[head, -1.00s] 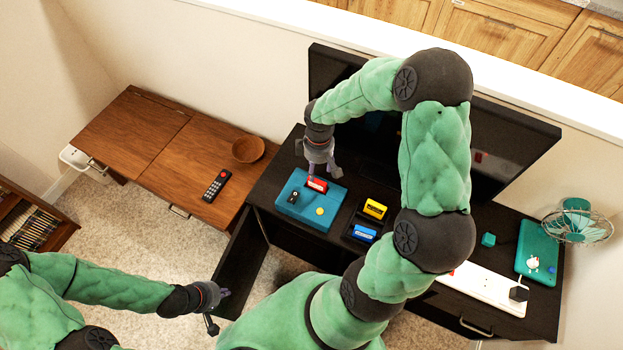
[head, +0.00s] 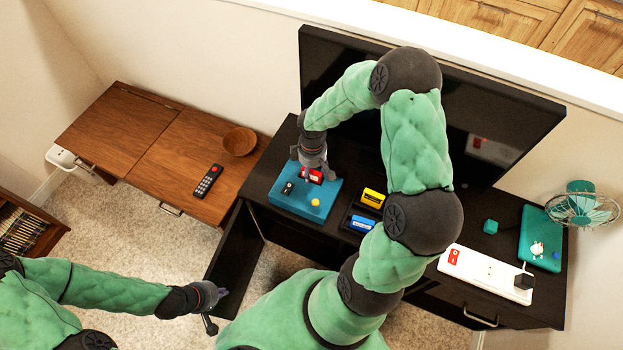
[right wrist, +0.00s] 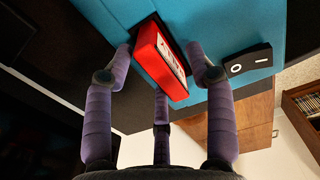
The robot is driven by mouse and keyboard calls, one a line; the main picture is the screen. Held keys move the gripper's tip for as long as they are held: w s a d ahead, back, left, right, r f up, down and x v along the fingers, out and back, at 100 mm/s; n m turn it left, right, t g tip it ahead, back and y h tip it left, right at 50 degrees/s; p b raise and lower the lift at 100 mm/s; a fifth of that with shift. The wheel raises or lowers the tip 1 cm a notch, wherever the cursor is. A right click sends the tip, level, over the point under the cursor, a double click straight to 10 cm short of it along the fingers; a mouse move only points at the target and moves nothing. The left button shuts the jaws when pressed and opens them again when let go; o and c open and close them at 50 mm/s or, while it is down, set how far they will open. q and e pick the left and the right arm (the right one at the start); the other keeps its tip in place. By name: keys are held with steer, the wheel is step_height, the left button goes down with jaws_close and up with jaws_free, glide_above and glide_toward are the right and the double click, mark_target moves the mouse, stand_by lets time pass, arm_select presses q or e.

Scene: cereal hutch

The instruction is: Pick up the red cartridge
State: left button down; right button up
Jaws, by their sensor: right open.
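The red cartridge (head: 312,175) stands in the slot of a teal console (head: 297,202) on the black cabinet. In the right wrist view the red cartridge (right wrist: 159,62) has a pale printed label and sits between my open fingers. My right gripper (head: 315,172) is open, right above the console; its fingers reach around the cartridge in the right wrist view (right wrist: 160,70). I cannot tell whether any finger touches it. My left gripper (head: 215,297) is off to the left, low, near the open cabinet door, too small to tell its jaw state.
A black tray (head: 357,217) beside the console holds a yellow cartridge (head: 372,198) and a blue cartridge (head: 361,223). A dark TV screen (head: 490,120) stands behind. A power strip (head: 485,272), a teal tablet-like item (head: 540,243) and a fan (head: 581,207) are at right.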

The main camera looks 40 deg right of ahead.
steer(key=shift+f, duration=0.5)
steer(key=shift+r, duration=0.1)
jaws_close()
